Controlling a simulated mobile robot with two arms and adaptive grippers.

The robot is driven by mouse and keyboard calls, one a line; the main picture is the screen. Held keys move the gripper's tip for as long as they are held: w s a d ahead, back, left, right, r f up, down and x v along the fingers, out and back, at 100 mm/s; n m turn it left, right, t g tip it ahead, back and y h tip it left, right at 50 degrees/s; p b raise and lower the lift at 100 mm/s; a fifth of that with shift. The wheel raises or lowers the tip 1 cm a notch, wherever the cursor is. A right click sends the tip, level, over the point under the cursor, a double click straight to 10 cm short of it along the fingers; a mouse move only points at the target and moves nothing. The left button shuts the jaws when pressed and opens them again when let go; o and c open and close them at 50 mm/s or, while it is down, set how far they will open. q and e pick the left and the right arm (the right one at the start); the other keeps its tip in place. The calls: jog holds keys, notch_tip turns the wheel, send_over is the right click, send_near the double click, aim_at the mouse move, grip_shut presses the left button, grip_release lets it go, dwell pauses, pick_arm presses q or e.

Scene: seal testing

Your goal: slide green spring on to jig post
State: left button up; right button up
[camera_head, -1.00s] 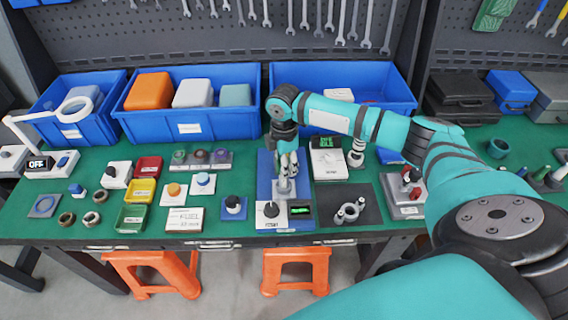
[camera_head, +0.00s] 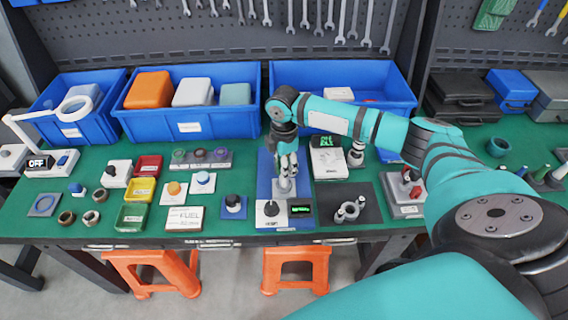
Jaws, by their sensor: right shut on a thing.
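My right gripper (camera_head: 287,164) points down over the blue-and-white test jig (camera_head: 265,185) in the middle of the bench. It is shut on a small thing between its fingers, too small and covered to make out. A grey metal piece (camera_head: 284,187) stands on the jig just below the fingertips; whether it touches the held thing cannot be told. Whether that is a spring is too small to tell. My left gripper is out of view.
Blue bins (camera_head: 195,124) line the back. A white device with a green display (camera_head: 328,158) stands close right of the jig, and a dark mat (camera_head: 347,214) with metal parts lies front right. Small colored bins (camera_head: 132,217) stand left. My right arm spans the right side.

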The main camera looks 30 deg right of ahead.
jog(key=shift+f, duration=0.3)
dwell(0.4)
jog(key=o, duration=1.2)
jog(key=shift+o, duration=0.2)
notch_tip(320, 180, up, 7)
jog(key=p, duration=0.8)
